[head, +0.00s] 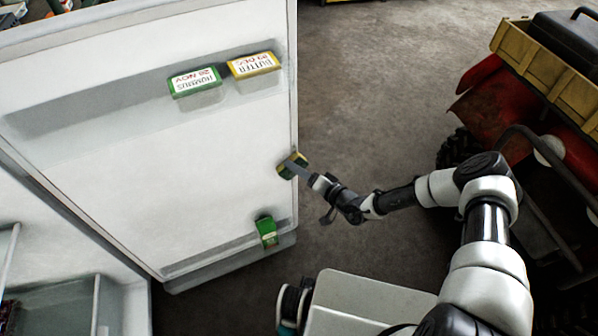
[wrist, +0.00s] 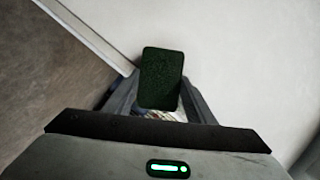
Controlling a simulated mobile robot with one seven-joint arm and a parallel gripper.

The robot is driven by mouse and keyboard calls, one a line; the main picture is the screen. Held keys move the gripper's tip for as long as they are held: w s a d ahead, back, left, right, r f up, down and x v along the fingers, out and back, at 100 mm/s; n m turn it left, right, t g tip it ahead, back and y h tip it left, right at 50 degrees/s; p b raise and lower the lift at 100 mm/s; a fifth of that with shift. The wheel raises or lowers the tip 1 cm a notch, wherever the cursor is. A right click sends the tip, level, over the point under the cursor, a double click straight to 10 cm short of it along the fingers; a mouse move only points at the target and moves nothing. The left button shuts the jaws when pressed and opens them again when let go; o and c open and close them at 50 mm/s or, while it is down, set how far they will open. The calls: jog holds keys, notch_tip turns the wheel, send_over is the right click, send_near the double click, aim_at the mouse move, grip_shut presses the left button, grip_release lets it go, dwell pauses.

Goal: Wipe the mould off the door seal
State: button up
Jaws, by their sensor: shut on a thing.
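An open white fridge door (head: 200,150) fills the left of the head view. Its grey seal (head: 294,120) runs along the right edge; I cannot make out mould on it. My gripper (head: 300,170) is shut on a sponge (head: 292,165), which has a dark green face and a yellowish body. The sponge is at the door's right edge, about mid-height; I cannot tell if it touches the seal. In the wrist view the sponge's dark green face (wrist: 161,78) shows between the fingers, with the door edge (wrist: 85,35) to its left.
A green-lidded hummus tub (head: 195,85) and a yellow-lidded butter tub (head: 253,66) sit in the upper door shelf. A green carton (head: 267,231) stands in the lower shelf. A red and yellow quad (head: 520,85) stands at right. The floor (head: 370,90) between is clear.

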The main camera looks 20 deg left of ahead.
jog(key=shift+w+a, duration=0.6)
jog(key=shift+w, duration=0.05)
